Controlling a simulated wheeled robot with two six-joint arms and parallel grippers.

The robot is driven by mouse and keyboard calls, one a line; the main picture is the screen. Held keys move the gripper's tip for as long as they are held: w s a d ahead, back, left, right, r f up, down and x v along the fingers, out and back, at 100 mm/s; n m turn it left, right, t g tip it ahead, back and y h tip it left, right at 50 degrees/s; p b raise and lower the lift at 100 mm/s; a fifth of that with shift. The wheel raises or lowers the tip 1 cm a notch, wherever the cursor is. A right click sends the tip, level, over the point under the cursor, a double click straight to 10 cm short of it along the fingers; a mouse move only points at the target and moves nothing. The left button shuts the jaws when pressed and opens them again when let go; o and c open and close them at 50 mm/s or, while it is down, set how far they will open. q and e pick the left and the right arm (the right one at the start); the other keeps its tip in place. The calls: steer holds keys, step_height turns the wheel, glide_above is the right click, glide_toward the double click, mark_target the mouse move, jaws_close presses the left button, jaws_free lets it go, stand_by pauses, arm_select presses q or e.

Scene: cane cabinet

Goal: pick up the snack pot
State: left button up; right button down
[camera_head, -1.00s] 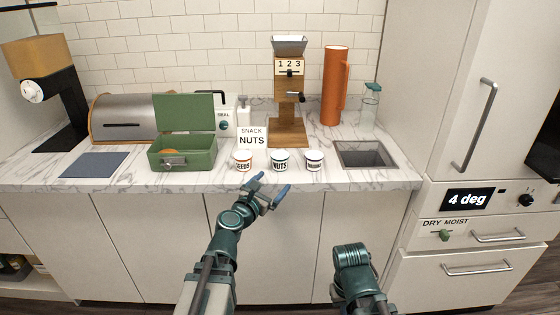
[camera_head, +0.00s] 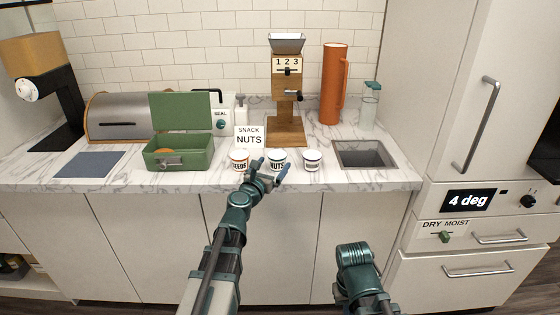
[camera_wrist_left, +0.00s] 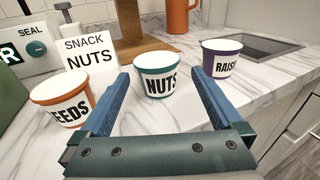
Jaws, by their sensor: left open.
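Three small white-labelled pots stand in a row near the counter's front edge. The middle one is the teal-rimmed NUTS pot (camera_head: 276,158); in the left wrist view it (camera_wrist_left: 160,72) stands upright between and just beyond my finger tips. The orange SEEDS pot (camera_head: 239,159) is to its left and the purple pot (camera_head: 312,160), its label partly readable as RAIS in the wrist view, is to its right. A card (camera_head: 249,138) reading SNACK NUTS stands behind. My left gripper (camera_head: 269,167) is open, fingers pointing toward the NUTS pot. My right gripper is not visible.
A green open box (camera_head: 182,154) stands left of the pots. A wooden dispenser (camera_head: 287,100) and orange jug (camera_head: 333,85) stand behind. A sink (camera_head: 364,155) is sunk into the counter at right. The SEEDS and purple pots flank my fingers closely.

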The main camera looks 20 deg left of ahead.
mark_target(277, 157)
arm_select(q)
steer(key=shift+w+f, duration=0.1)
steer(key=shift+w, duration=2.2)
steer(key=shift+w+d, duration=0.15)
steer(key=shift+w, duration=0.2)
steer(key=shift+s, duration=0.1)
steer(key=shift+c, duration=0.6)
steer(key=c, duration=1.1)
steer(key=shift+c, duration=0.2)
